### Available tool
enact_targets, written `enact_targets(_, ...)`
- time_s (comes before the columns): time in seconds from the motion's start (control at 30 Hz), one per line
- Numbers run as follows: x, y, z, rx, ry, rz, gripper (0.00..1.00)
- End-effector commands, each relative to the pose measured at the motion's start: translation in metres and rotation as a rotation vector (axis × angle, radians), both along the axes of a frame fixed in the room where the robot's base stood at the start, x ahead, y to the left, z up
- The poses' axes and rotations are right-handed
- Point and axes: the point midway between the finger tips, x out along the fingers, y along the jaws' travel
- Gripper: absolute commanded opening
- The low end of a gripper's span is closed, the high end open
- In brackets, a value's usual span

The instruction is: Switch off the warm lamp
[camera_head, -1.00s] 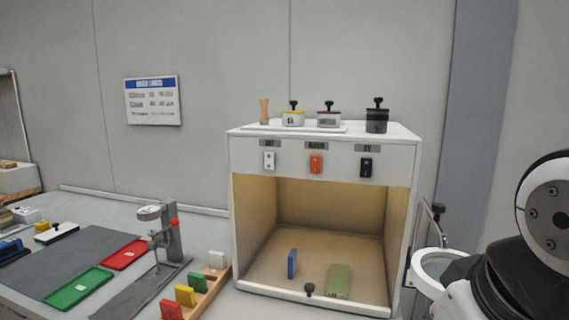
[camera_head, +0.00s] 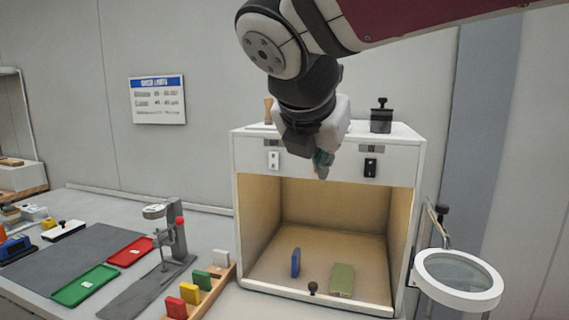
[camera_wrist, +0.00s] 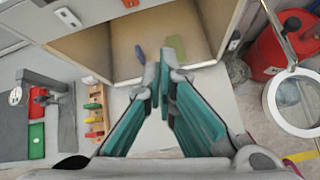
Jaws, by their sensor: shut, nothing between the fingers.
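A white light booth (camera_head: 418,215) has a row of switches on its front panel. A white switch (camera_head: 273,160) is at the left and a black switch (camera_head: 370,167) at the right. The middle orange switch is hidden behind my gripper (camera_head: 322,172), which points down in front of the panel. Whether it touches the panel, I cannot tell. In the wrist view, the teal fingers of my gripper (camera_wrist: 164,66) are shut and empty, and the white switch (camera_wrist: 68,17) shows at upper left. The booth interior looks warmly lit.
A blue block (camera_head: 295,262) and a green block (camera_head: 341,280) lie inside the open booth. A black-handled pot (camera_head: 381,116) stands on top. A ring magnifier (camera_head: 458,298) is at the right. Coloured tabs in a wooden rack (camera_head: 212,290) are at the left.

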Motion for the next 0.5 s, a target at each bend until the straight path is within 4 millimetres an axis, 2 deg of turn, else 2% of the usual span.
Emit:
enact_targets(0.03, 0.006, 0.009, 0.005, -0.056, 0.003, 0.054, 0.00)
enact_targets(0.2, 0.017, 0.025, 0.015, -0.180, 0.008, 0.161, 0.00)
enact_targets(0.5, 0.019, 0.027, 0.017, -0.206, 0.010, 0.182, 0.00)
